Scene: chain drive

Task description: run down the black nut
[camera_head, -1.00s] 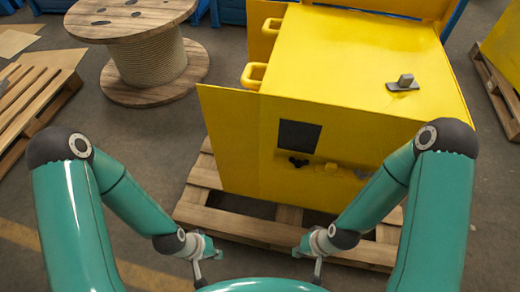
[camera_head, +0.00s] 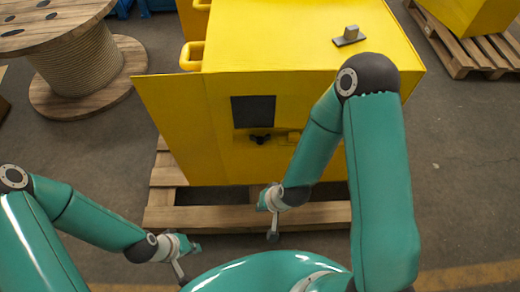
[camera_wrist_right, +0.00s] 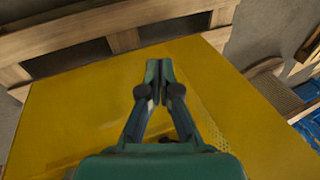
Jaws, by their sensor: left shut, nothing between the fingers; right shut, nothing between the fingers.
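A small black lobed piece, which looks like the black nut (camera_head: 260,139), sits on the front of the yellow cabinet (camera_head: 210,150), just under a dark square panel (camera_head: 253,111). My right gripper (camera_head: 264,199) is below the nut and apart from it, in front of the cabinet's lower edge. In the right wrist view its fingers (camera_wrist_right: 159,70) are together and empty over a yellow surface; the nut is not seen there. My left gripper (camera_head: 195,247) is shut and empty, lower left of the cabinet. My right arm hides part of the cabinet front.
The cabinet stands on a wooden pallet (camera_head: 200,216). A grey block on a plate (camera_head: 348,38) lies on its top. A wooden cable spool (camera_head: 85,70) stands at the left. Another pallet (camera_head: 470,55) with a yellow box is at the upper right. Floor is clear at the right.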

